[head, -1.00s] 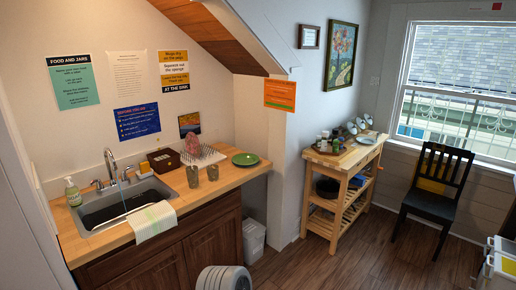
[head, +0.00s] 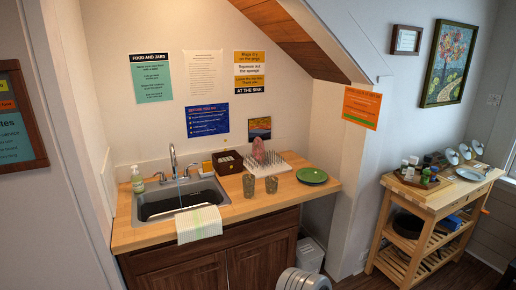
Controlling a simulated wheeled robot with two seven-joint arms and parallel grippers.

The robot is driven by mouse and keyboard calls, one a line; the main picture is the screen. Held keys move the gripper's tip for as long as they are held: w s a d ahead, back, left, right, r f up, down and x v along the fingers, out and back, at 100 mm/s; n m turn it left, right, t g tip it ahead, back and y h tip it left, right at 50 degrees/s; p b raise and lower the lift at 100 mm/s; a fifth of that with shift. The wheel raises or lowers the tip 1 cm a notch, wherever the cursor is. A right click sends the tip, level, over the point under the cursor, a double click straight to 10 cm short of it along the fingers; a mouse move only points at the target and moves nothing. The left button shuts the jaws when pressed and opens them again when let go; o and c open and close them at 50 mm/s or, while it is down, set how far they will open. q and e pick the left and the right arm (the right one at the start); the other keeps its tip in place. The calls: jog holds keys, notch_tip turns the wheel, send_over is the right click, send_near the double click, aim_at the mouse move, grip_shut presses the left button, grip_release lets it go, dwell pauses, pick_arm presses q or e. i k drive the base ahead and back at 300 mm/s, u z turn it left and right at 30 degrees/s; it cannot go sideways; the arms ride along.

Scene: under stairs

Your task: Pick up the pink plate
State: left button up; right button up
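The pink plate (head: 258,150) stands on edge, tilted, in a white dish rack (head: 281,160) at the back of the wooden counter, right of the sink. Its lower part is partly hidden by the rack and a small dark box (head: 228,162) beside it. Neither of my grippers is in view.
Two glasses (head: 249,186) stand in front of the rack, and a green plate (head: 312,176) lies to its right. The sink (head: 180,200) is at left, with a striped towel (head: 200,224) over the counter edge. A wooden cart (head: 440,200) stands at right.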

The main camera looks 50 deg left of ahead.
aim_at(258, 146)
jog(key=u, duration=0.55)
jog(key=i, duration=1.8)
jog(key=u, duration=1.15)
